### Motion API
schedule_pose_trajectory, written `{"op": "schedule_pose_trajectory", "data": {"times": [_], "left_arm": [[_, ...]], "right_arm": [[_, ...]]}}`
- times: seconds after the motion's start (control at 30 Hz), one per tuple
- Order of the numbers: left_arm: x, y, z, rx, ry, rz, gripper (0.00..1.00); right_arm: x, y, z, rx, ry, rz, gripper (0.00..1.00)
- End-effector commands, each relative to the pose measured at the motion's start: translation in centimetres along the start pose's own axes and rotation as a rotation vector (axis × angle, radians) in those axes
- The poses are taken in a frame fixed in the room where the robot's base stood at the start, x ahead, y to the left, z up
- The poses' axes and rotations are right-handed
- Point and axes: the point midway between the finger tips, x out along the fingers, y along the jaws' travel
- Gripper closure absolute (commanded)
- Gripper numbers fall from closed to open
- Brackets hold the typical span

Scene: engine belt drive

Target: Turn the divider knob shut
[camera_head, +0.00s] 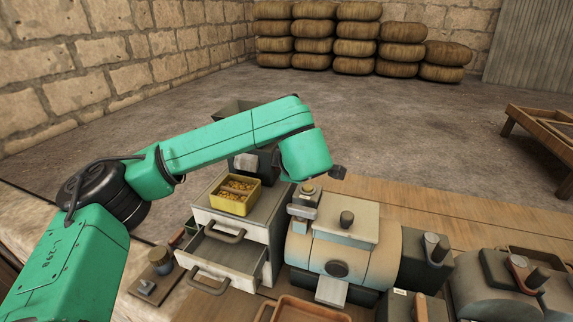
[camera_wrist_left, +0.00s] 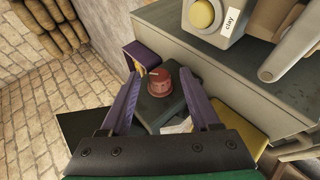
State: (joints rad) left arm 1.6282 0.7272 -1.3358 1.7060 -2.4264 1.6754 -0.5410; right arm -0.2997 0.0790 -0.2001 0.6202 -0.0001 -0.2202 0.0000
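The divider knob, a red round knob (camera_wrist_left: 159,82) with a pale mark, sits on top of a dark box (camera_wrist_left: 155,108) in the left wrist view. My left gripper (camera_wrist_left: 162,74) is open, with its purple fingers on either side of the knob. I cannot tell whether either finger touches it. In the head view a dark box (camera_head: 245,161) with a pale label shows behind the arm. The knob and left fingers are hidden there by my green arm. My right gripper is in neither view.
A grey unit labelled "clay" (camera_wrist_left: 228,22) stands close beyond the knob.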

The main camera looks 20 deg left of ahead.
Motion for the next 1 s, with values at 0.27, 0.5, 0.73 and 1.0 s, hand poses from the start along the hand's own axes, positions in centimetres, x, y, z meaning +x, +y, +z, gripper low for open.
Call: {"op": "schedule_pose_trajectory", "data": {"times": [0.27, 0.5, 0.73, 1.0], "left_arm": [[-1.4, 0.1, 0.1, -0.001, -0.003, 0.005, 0.37], [-7.6, -0.1, 0.2, 0.0, -0.005, 0.009, 0.37], [-13.4, 0.2, 0.0, 0.002, -0.001, 0.007, 0.37], [-14.6, 0.0, 0.0, 0.0, 0.001, 0.0, 0.37]], "right_arm": [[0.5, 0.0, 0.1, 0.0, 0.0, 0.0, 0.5], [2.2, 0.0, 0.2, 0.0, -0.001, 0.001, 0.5], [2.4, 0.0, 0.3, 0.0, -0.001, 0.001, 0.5], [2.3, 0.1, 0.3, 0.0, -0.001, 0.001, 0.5]]}}
